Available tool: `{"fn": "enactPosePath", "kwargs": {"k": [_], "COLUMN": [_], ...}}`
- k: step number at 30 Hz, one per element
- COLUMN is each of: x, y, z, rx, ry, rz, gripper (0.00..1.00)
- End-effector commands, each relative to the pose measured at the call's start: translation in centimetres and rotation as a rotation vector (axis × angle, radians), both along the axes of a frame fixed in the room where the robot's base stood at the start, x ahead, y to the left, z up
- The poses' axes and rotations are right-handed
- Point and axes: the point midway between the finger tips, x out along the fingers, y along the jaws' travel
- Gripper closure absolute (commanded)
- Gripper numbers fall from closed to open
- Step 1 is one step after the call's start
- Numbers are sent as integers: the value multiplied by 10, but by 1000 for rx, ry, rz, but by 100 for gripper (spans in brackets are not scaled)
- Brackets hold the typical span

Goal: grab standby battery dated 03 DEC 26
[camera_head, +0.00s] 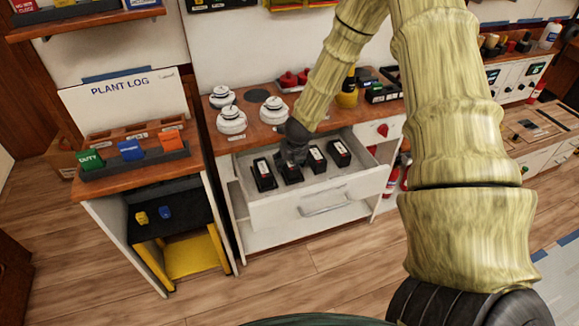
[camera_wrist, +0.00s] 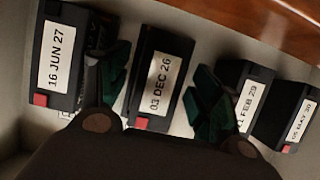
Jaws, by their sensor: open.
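The battery dated 03 DEC 26 (camera_wrist: 158,80) is a black block with a white label and a red corner. It stands second from the left in the open drawer (camera_head: 262,214). In the head view my gripper (camera_head: 293,158) is over this battery (camera_head: 291,175) and partly hides it. In the wrist view my open gripper (camera_wrist: 160,95) has one dark green finger pad on each side of the battery. I cannot tell whether the pads touch it.
Beside it are batteries labelled 16 JUN 27 (camera_wrist: 57,60), one ending FEB 29 (camera_wrist: 243,95) and a partly readable one (camera_wrist: 292,118). The finger pads stand close to the neighbours. The wooden counter edge (camera_wrist: 250,20) lies behind. White round detectors (camera_head: 231,121) stand on the counter.

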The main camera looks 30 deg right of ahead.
Motion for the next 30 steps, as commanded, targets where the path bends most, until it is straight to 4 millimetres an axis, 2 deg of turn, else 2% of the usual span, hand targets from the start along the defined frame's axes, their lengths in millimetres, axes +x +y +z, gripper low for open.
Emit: {"fn": "enactPosePath", "kwargs": {"k": [26, 30], "x": [0, 0], "y": [0, 0], "z": [-5, -5], "rx": [0, 0], "ry": [0, 0], "rz": [0, 0], "gripper": [36, 59]}}
